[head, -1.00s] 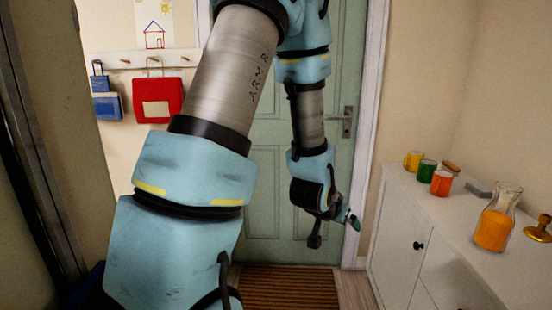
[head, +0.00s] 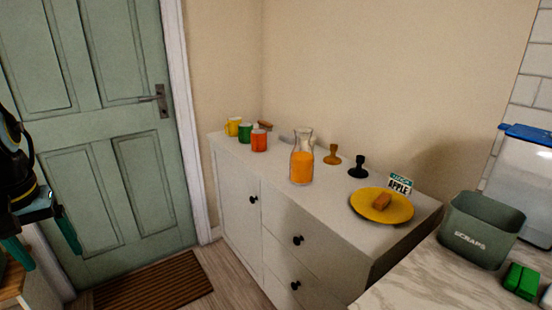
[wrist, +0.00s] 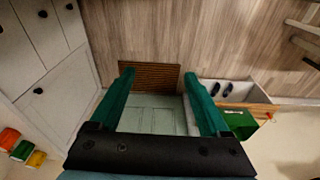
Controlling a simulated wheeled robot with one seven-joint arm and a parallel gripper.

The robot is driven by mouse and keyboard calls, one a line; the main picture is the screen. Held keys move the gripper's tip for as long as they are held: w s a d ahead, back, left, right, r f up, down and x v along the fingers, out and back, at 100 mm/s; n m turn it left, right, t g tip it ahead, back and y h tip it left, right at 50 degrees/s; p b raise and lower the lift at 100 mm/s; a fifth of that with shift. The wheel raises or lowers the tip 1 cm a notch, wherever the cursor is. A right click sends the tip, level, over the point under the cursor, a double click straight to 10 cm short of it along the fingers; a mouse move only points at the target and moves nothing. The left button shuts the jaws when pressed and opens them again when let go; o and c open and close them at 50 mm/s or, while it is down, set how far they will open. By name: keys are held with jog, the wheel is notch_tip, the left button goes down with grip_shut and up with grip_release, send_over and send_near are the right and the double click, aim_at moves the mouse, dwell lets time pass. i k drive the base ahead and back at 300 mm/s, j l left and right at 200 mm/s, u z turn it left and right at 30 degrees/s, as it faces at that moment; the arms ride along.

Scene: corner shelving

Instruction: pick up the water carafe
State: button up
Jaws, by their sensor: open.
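A clear glass carafe (head: 302,168) stands upright on the white cabinet top in the head view, with orange contents; I see no carafe of plain water. My gripper (head: 43,243) is at the far left of the head view, in front of the door and well apart from the carafe. In the wrist view my gripper (wrist: 158,80) is open, with two green fingers spread and nothing between them. The carafe does not show in the wrist view.
A scraps bin (head: 480,232) stands at right.

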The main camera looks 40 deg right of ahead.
aim_at(302, 156)
jog(key=i+l+z, duration=0.1)
jog(key=i, duration=0.3)
jog(key=i+l+z, duration=0.15)
jog(key=i+l, duration=0.15)
jog(key=i, duration=0.15)
jog(key=i+z, duration=0.15)
jog(key=z, duration=1.15)
jog(key=i+j, duration=0.25)
